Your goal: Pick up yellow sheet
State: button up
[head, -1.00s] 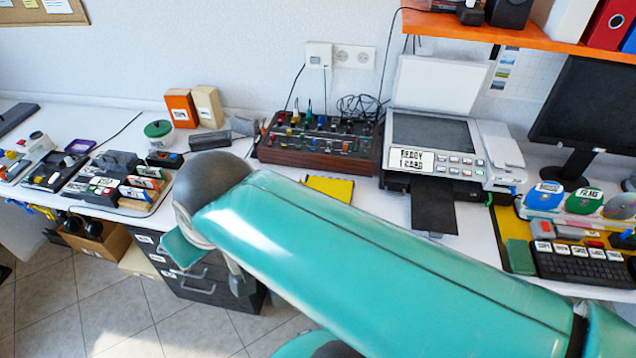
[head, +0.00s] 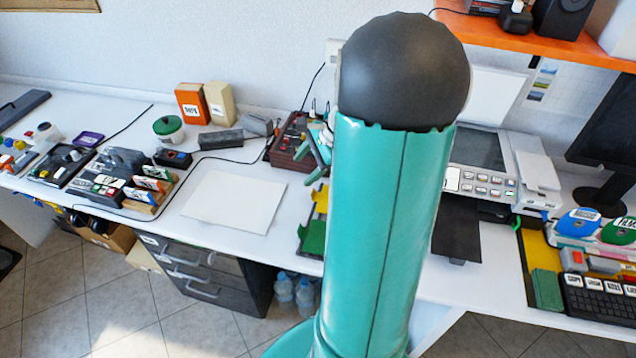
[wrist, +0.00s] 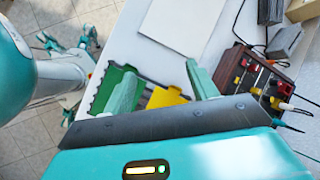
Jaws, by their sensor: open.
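The yellow sheet (wrist: 165,97) shows between my two fingers in the wrist view, partly hidden by my gripper's body. In the head view a piece of yellow (head: 321,198) shows on the white desk just left of my arm, and my arm hides the rest. A green piece (wrist: 112,82) lies beside the yellow, with a dark ribbed edge around it. My gripper (wrist: 160,71) is open and empty, its fingers spread over the yellow and green. From the wrist view I cannot tell the height above them. In the head view only part of the gripper (head: 318,150) shows.
A white sheet (head: 235,201) lies on the desk to the left. The red-brown knob panel (head: 290,140) stands close behind the gripper. The printer (head: 480,170) is right of my arm. A black cable runs behind the white sheet.

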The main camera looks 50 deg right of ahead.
jog(key=s+d+f+m+t, duration=0.3)
jog(key=s+d+f+m, duration=0.3)
jog(key=d+f+m, duration=0.45)
jog(key=n, duration=0.2)
send_near(314, 194)
jog(key=shift+x, duration=1)
jog(key=x, duration=0.5)
jog(key=shift+w+f, duration=0.25)
jog(key=shift+f, duration=0.05)
jog(key=c, duration=1.1)
